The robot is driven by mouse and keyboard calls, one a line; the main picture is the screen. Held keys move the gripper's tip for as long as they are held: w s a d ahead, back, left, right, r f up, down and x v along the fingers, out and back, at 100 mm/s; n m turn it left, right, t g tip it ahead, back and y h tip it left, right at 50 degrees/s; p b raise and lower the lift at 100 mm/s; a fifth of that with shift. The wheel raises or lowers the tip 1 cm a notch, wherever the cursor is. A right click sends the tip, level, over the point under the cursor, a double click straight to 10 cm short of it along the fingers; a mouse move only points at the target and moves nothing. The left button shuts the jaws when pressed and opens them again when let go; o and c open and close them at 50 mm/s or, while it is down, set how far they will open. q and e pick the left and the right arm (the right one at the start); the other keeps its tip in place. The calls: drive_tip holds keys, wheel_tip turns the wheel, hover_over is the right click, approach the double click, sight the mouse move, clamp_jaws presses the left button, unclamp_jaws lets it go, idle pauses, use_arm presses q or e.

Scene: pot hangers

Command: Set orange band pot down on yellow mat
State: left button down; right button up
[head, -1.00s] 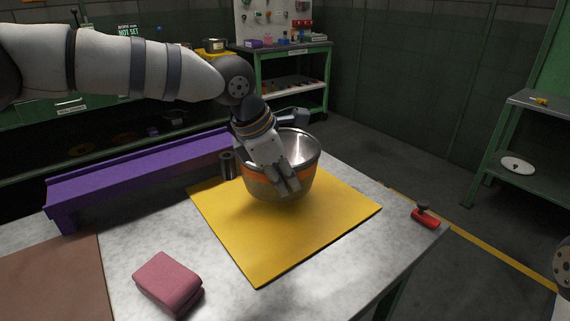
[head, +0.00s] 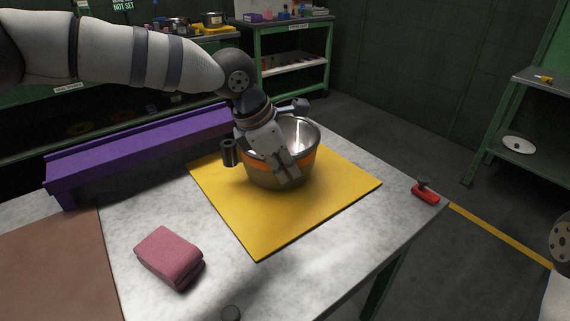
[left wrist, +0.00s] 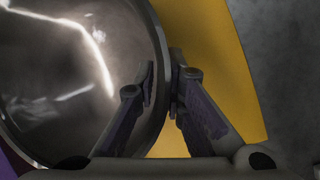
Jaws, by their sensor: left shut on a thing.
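The orange band pot (head: 305,160) is a steel pot with an orange stripe, upright at the back middle of the yellow mat (head: 265,225). Its base appears to be on or just above the mat; I cannot tell for certain. My left gripper (head: 287,168) is shut on the pot's near wall, partly covering the band. In the left wrist view the pot's shiny inside (left wrist: 70,70) fills the left side, and the left gripper's fingers (left wrist: 162,95) sit on either side of the rim. My right gripper is not in view.
A purple rack (head: 140,145) stands along the table's back left. A folded pink cloth (head: 169,257) lies at the front, and a red-handled item (head: 425,194) near the right corner. A brown mat (head: 55,265) covers the left. The yellow mat's front is clear.

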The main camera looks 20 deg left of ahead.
use_arm(q)
drive_tip(key=shift+f, duration=0.3)
drive_tip(key=c, duration=1.6)
unclamp_jaws()
drive_tip(key=w+v, duration=0.1)
drive_tip(key=v, duration=0.6)
drive_tip(key=d+r+p+v, duration=0.1)
drive_tip(key=v, duration=0.6)
drive_tip(key=w+d+p+v, duration=0.1)
drive_tip(key=v, duration=0.6)
drive_tip(key=shift+w+r, duration=0.3)
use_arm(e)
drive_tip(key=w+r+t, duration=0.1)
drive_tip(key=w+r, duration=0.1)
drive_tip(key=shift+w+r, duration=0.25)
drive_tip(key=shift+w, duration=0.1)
